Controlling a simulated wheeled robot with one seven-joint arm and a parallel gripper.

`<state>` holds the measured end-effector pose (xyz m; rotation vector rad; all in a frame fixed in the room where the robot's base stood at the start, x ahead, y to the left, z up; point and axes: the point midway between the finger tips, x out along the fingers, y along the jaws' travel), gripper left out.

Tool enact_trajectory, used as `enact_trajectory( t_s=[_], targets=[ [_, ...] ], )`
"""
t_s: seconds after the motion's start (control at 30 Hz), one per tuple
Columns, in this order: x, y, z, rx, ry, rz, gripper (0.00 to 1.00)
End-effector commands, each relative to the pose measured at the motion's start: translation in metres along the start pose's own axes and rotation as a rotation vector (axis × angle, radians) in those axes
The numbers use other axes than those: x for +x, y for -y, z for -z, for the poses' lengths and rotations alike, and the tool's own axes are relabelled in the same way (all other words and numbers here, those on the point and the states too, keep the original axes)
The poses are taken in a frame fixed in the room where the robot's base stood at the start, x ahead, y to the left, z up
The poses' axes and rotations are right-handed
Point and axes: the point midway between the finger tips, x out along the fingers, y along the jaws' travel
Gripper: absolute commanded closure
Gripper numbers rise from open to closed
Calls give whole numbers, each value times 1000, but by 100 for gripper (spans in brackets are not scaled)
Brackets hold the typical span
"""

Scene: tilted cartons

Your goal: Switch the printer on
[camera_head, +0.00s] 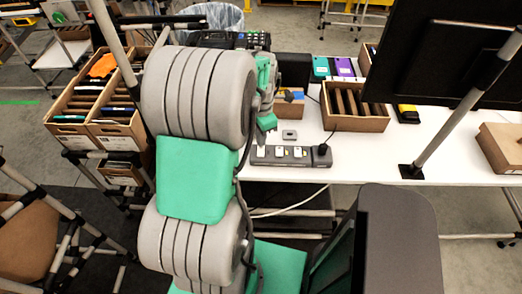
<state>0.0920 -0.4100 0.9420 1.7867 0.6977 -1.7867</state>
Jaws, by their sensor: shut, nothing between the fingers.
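A black device with a panel of small coloured buttons (245,40), which looks like the printer, stands at the back of the white table. My arm hides much of its front and left side. I cannot make out which button is its power switch, or whether it is on. My gripper (266,128) points down over the table's near left part, in front of the device and apart from its button panel. Its fingers are together with nothing between them. My arm's large grey and green links cover the view to its left.
A grey power strip (281,158) lies at the table's near edge, with a small grey piece (289,134) behind it. An open carton (356,120) stands to the right. A dark monitor on a pole (440,135) overhangs the right side. Tilted cartons (118,128) stand left.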

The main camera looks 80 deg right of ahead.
Motion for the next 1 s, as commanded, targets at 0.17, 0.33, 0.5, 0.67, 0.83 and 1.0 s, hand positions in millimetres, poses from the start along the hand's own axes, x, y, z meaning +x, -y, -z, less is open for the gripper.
enact_trajectory(
  t_s=[0.17, 0.33, 0.5, 0.67, 0.83, 1.0],
  targets=[
    [0, 0, 0, 0, 0, 0, 100],
    [0, 0, 0, 0, 0, 0, 100],
    [0, 0, 0, 0, 0, 0, 100],
    [3, 0, 0, 0, 0, 0, 100],
    [6, 0, 0, 0, 0, 0, 100],
    [8, 0, 0, 0, 0, 0, 100]
  ],
)
